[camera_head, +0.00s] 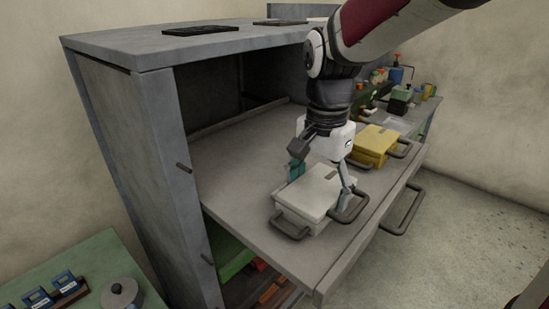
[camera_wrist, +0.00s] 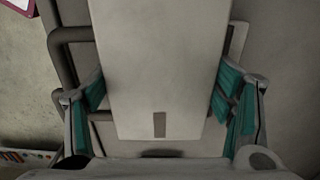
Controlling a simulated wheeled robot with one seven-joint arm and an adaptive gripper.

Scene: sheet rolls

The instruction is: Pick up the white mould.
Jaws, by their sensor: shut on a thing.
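The white mould (camera_head: 318,196) is a flat pale box with dark bar handles, at the front of the pulled-out grey shelf (camera_head: 235,180). It appears to rest on the shelf; I cannot tell any gap under it. My gripper (camera_head: 321,182) is over it, pointing down, with one finger on each side. In the wrist view the mould (camera_wrist: 158,60) fills the middle, with a dark slot near its lower end. The teal pads of my gripper (camera_wrist: 160,92) are against its two sides, shut on it. The mould's underside is hidden.
A yellow mould (camera_head: 375,142) with handles lies just behind on the same shelf. Bottles and small containers (camera_head: 398,80) stand further back. The grey cabinet (camera_head: 130,130) rises at left, with its top above the shelf. A green table (camera_head: 85,265) is at lower left.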

